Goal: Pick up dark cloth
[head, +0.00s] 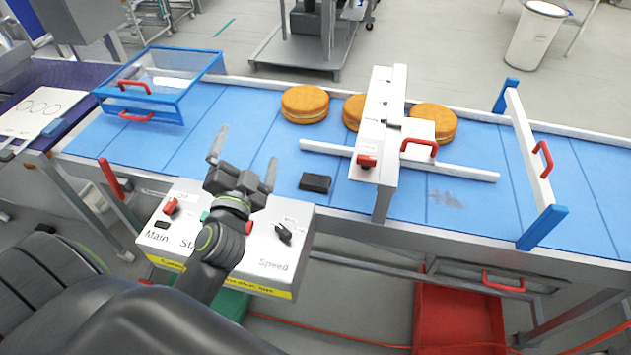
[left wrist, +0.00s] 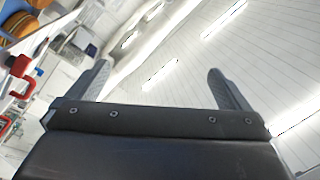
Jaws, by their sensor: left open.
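The dark cloth (head: 315,183), a small folded black piece, lies on the blue conveyor belt (head: 250,125) near its front edge in the head view. My left gripper (head: 244,158) is open and empty, to the left of the cloth and apart from it. Its fingers point up and away over the control box and the belt's near side. In the left wrist view, my left gripper (left wrist: 158,72) shows two spread fingers with nothing between them; the cloth is not seen there. My right gripper is in neither view.
A control box (head: 270,240) with a knob and switches stands below my left gripper. A white gantry (head: 378,130) crosses the belt right of the cloth, with round filled cakes (head: 305,104) behind. A blue-framed clear guard (head: 160,80) stands at left. A grey smudge (head: 447,198) marks the belt at right.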

